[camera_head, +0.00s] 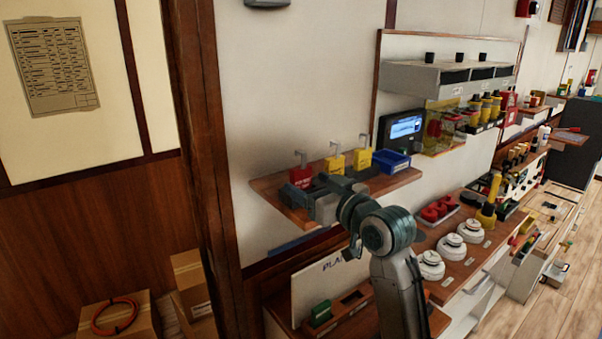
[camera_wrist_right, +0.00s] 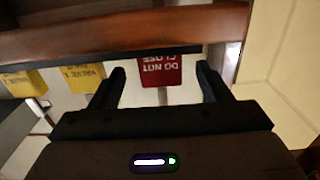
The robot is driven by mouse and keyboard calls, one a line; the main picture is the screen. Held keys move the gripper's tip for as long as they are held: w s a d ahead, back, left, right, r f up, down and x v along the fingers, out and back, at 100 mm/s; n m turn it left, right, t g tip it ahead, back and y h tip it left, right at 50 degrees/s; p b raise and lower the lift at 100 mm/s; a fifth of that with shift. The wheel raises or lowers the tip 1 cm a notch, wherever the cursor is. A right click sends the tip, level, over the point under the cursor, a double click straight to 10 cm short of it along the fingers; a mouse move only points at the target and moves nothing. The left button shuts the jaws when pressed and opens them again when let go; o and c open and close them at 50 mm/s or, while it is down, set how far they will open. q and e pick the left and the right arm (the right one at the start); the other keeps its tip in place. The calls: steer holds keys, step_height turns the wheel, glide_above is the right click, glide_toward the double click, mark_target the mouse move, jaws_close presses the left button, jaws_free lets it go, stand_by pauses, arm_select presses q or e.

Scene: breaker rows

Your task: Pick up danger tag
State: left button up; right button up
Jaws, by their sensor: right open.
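The red danger tag (camera_head: 301,176) hangs from a metal hook at the left end of the small wooden wall shelf in the head view. In the right wrist view the red tag (camera_wrist_right: 160,70) appears upside down, its white letters reading DO NOT CLOSE. My right gripper (camera_head: 312,188) is at the shelf's front, just beside the tag. In the right wrist view my right gripper (camera_wrist_right: 162,82) is open, with the tag between and slightly beyond its fingertips; no contact shows. My left gripper is not in view.
Two yellow tags (camera_head: 336,163) (camera_head: 361,158) hang right of the red one, with a blue bin (camera_head: 391,162) beyond. The wooden shelf (camera_head: 405,179) juts from the wall. Below, a bench (camera_head: 455,272) carries white round devices. A dark wooden post (camera_head: 205,150) stands left.

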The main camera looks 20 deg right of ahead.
steer(key=shift+w+a, duration=0.25)
steer(key=shift+w, duration=0.25)
steer(key=shift+s+d, duration=0.1)
steer(key=shift+c, duration=0.2)
steer(key=c, duration=1)
steer(key=shift+c, duration=0.2)
